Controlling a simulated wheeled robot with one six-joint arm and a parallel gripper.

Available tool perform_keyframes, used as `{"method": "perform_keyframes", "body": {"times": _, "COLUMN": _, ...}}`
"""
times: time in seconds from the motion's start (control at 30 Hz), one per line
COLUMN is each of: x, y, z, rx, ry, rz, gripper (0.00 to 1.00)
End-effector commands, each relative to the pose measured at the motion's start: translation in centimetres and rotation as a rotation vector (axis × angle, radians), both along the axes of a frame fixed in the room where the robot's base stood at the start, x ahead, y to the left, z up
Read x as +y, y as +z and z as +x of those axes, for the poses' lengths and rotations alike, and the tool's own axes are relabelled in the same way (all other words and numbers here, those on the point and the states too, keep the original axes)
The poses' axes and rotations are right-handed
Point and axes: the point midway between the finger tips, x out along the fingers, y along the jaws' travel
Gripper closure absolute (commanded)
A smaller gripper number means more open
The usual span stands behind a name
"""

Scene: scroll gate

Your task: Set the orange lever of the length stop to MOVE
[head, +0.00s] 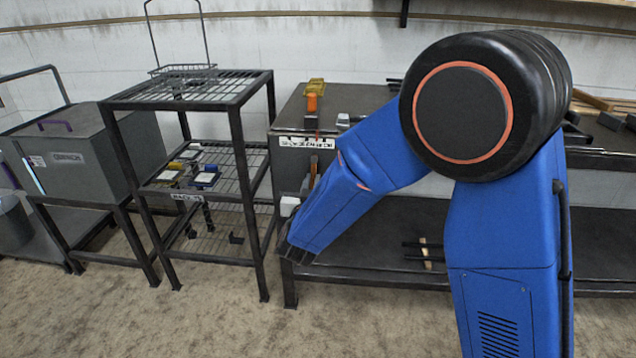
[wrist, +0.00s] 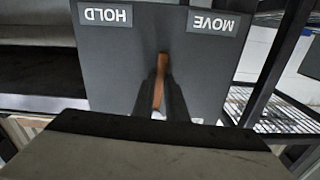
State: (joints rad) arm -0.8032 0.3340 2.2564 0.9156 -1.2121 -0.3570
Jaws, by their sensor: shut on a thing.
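In the wrist view, the orange lever (wrist: 161,82) stands out in front of a dark grey plate (wrist: 120,60). The plate carries a HOLD label (wrist: 104,15) and a MOVE label (wrist: 213,23), both upside down. The lever lies between the two labels, roughly midway across. My gripper (wrist: 160,92) is shut on the lever, with one dark finger on each side of it. In the head view, my blue arm covers much of the stop, and the grip cannot be made out there.
A dark rack (head: 190,88) with mesh shelves stands left of the bench, with small boxes on its middle shelf. A grey lidded box (head: 90,150) stands further left. A dark bench (head: 410,255) runs behind my arm. The floor in front is clear.

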Motion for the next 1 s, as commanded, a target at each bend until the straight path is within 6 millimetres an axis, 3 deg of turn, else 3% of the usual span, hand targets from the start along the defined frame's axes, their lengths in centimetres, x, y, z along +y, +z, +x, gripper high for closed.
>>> {"method": "perform_keyframes", "body": {"times": 0.5, "x": 2.6, "y": 0.8, "z": 0.1, "rx": -0.015, "ry": 0.000, "rz": 0.417, "gripper": 1.00}}
{"method": "perform_keyframes", "body": {"times": 1.0, "x": 3.3, "y": 1.2, "z": 0.1, "rx": -0.020, "ry": 0.000, "rz": 0.554, "gripper": 1.00}}
